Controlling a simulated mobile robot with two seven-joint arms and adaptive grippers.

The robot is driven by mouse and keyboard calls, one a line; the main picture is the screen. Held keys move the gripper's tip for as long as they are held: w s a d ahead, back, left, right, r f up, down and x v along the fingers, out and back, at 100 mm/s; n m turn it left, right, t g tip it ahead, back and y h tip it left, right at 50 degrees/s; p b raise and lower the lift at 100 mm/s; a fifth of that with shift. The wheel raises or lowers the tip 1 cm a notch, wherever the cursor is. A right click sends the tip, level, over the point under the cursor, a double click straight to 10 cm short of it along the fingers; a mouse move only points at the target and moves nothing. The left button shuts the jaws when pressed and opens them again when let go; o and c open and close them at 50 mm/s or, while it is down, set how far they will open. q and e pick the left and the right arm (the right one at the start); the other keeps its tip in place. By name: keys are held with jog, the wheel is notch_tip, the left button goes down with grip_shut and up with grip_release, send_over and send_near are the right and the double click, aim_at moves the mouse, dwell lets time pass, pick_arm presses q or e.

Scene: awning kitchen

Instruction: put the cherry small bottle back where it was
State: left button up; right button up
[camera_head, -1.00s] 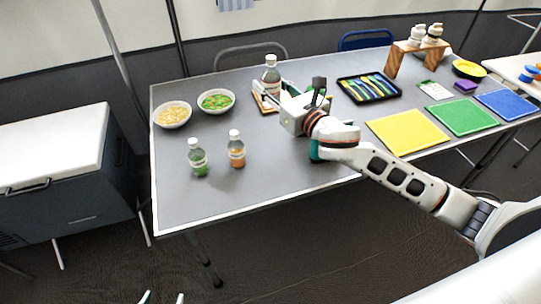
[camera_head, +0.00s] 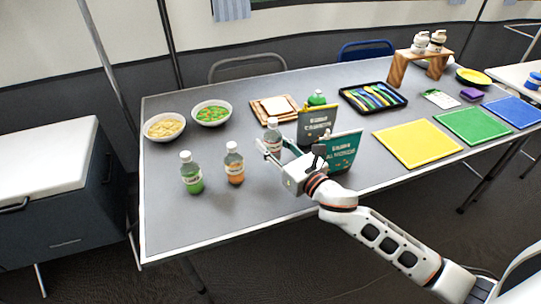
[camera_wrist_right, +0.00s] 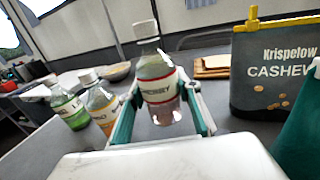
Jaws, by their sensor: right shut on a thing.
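A dark cashew package (camera_head: 316,124) and a teal package (camera_head: 341,152) stand close right of my gripper. A wooden board (camera_head: 258,113) lies behind. Two bowls, one of pale food (camera_head: 164,127) and one green (camera_head: 211,113), sit back left. The table's front left is clear.

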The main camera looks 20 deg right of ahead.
notch_tip(320, 180, down, 4)
jog(key=shift+r+b, duration=0.1)
jog(key=shift+b, duration=0.7)
jog(key=shift+f, duration=0.4)
jog(key=shift+r, duration=0.25)
jog(key=shift+f, duration=0.25)
jog(key=o, duration=1.1)
jog(key=shift+c, duration=0.2)
pick_arm(q)
jog(key=shift+w+d, duration=0.2)
jog(key=shift+d, duration=0.15)
pick_arm(e)
jog(key=shift+r, duration=0.1)
